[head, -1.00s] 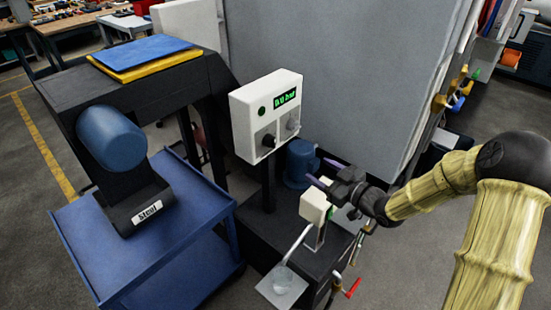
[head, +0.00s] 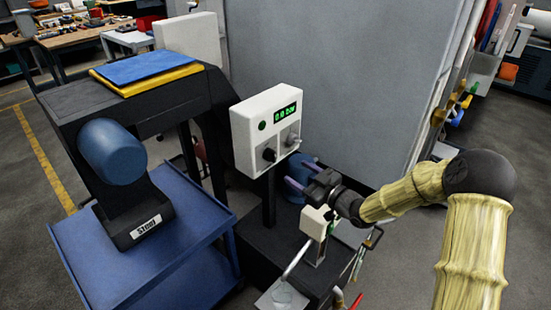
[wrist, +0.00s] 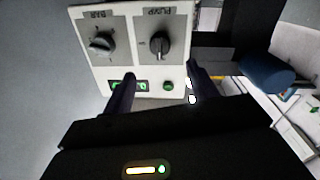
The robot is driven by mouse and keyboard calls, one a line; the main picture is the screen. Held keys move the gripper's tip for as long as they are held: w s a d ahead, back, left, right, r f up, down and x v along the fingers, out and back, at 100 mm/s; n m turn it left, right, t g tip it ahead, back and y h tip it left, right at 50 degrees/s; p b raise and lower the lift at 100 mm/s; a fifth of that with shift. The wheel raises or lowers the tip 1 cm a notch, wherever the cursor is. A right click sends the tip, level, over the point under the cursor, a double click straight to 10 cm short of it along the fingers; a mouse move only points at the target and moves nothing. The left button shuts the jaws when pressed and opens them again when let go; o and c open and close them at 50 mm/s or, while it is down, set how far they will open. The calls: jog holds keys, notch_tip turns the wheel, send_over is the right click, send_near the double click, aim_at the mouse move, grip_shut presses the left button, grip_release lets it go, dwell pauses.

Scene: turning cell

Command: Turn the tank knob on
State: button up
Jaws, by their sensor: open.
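A white control box (head: 265,110) carries a green display (head: 285,113), a green button, a black knob (head: 269,154) and a grey knob (head: 292,138). In the wrist view the box is upside down; the grey knob (wrist: 102,43) is under a label like "BAR", the black knob (wrist: 159,45) under one like "PUMP". No label reading "tank" shows. A blue rounded vessel (head: 296,190) stands behind and below the box, partly hidden. My gripper (head: 297,175) is open and empty, below and right of the knobs. Its fingers (wrist: 158,88) point toward the box without visible contact.
A white block-shaped fixture (head: 316,221) with a bent pipe sits just below my gripper on a dark stand. A blue cart (head: 130,265) and a black frame with a blue cylinder (head: 112,152) are at left. A large grey panel (head: 330,80) rises behind.

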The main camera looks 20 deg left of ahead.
aim_at(275, 158)
jog(key=x, duration=1)
jog(key=shift+w+a, duration=0.15)
jog(key=shift+a, duration=0.1)
jog(key=c, duration=1)
jog(key=shift+p, duration=0.3)
